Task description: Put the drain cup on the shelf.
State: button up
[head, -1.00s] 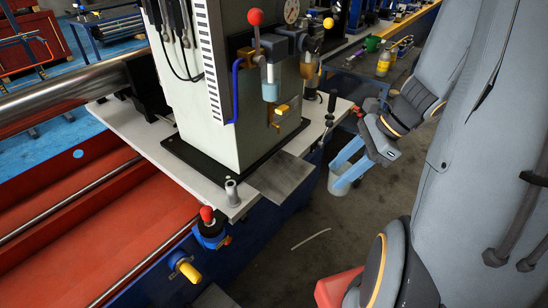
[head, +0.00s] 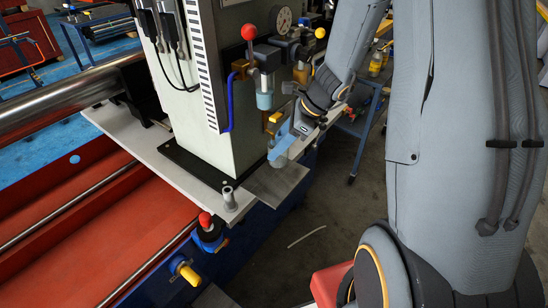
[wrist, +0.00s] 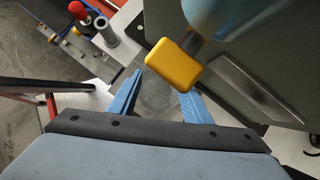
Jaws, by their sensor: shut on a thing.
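My gripper (head: 284,146) has its blue fingers shut on the drain cup (wrist: 158,94), a clear cup that shows between them in the wrist view. In the head view the cup is small and mostly hidden by the fingers. The gripper is beside the grey machine column, below a bluish bowl (head: 265,97) with a yellow drain knob (head: 275,117). In the wrist view the yellow knob (wrist: 172,64) appears just above the cup in the picture. A bare grey metal plate (head: 272,186), perhaps the shelf, sticks out below the gripper. I cannot tell the height of the cup above it.
The grey column (head: 205,130) stands on a white bench top (head: 150,150). A red-topped lever (head: 249,45), a gauge (head: 281,20) and a blue hose crowd the space above. A grey post (head: 229,197) and red and yellow knobs are at the front edge.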

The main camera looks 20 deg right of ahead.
jog(key=f, duration=0.2)
jog(key=shift+w+a+f, duration=0.25)
jog(key=shift+w+f, duration=0.15)
jog(key=shift+f+p, duration=0.55)
jog(key=shift+f, duration=0.9)
jog(key=shift+w+a+f+p, duration=0.15)
jog(key=shift+f+p, duration=0.2)
jog(key=shift+f, duration=0.3)
jog(key=shift+f, duration=0.15)
jog(key=o, duration=1.1)
jog(key=shift+c, duration=0.2)
